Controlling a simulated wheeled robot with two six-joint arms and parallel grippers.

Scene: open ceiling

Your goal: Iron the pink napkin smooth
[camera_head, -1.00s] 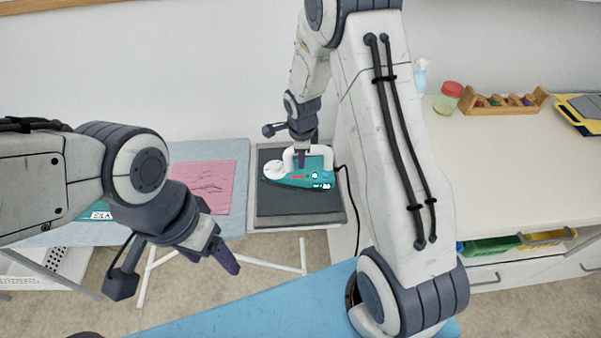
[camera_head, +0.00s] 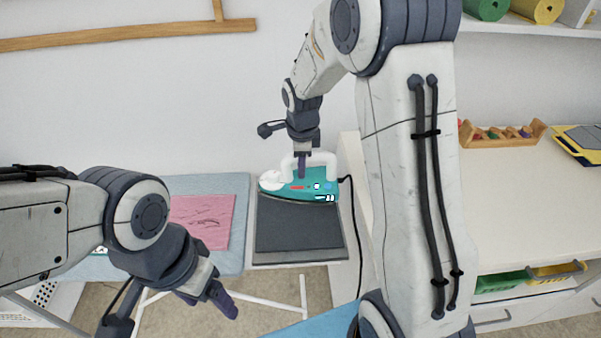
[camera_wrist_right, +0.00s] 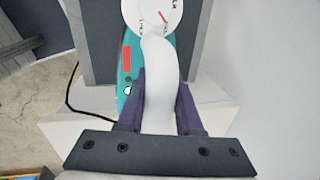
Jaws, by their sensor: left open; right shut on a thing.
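The pink napkin (camera_head: 205,220) lies on the blue ironing board (camera_head: 236,186), with dark crease lines on it. My left arm covers part of the board. The teal and white iron (camera_head: 305,187) is at the back of the dark rest pad (camera_head: 297,228), right of the napkin. My right gripper (camera_head: 303,172) is shut on the iron's white handle, which shows between its fingers in the right wrist view (camera_wrist_right: 160,85). I cannot tell whether the iron touches the pad. My left gripper (camera_head: 222,300) is open and empty, in front of the board.
A dark cord (camera_head: 355,240) runs from the iron down the right side of the pad. A white counter (camera_head: 520,200) stands at the right with a wooden rack (camera_head: 500,135) on it. Drawers with green and yellow bins are below. A wall is behind.

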